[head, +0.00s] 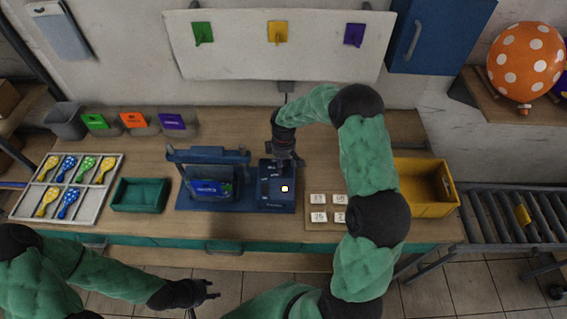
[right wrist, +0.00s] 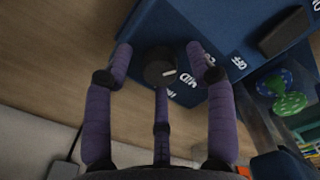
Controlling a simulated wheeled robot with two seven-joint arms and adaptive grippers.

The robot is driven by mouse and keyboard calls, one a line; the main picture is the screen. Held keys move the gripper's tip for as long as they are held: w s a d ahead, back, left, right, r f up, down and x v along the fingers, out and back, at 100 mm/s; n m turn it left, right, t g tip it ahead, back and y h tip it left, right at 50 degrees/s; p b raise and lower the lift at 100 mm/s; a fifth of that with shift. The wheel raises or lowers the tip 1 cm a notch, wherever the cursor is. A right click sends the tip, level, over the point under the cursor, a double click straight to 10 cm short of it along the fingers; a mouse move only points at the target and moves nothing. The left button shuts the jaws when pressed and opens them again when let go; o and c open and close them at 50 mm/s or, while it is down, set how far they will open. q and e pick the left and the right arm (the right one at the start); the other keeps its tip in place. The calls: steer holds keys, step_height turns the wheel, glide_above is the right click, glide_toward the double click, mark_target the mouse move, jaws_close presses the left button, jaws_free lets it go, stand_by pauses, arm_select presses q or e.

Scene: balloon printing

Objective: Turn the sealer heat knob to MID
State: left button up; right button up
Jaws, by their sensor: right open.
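The blue sealer (head: 205,205) stands on the table with its control box (head: 276,201) at its right end. In the right wrist view, the dark round heat knob (right wrist: 160,70) has a white pointer mark aimed to the right. The word MID is printed just to its lower right, and another label, partly hidden, lies below it. My right gripper (right wrist: 165,65) is open, its purple fingers around the knob with gaps visible; contact cannot be told. In the head view my right gripper (head: 285,158) hides the knob. My left gripper (head: 212,291) is open and empty before the table.
A black switch (right wrist: 285,32) and an OFF label lie beside the knob. A green tray (head: 140,195), a balloon tray (head: 110,200) and a yellow bin (head: 425,208) stand on the table. A board with small white tiles (head: 318,198) is right of the sealer.

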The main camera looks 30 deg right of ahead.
jaws_close()
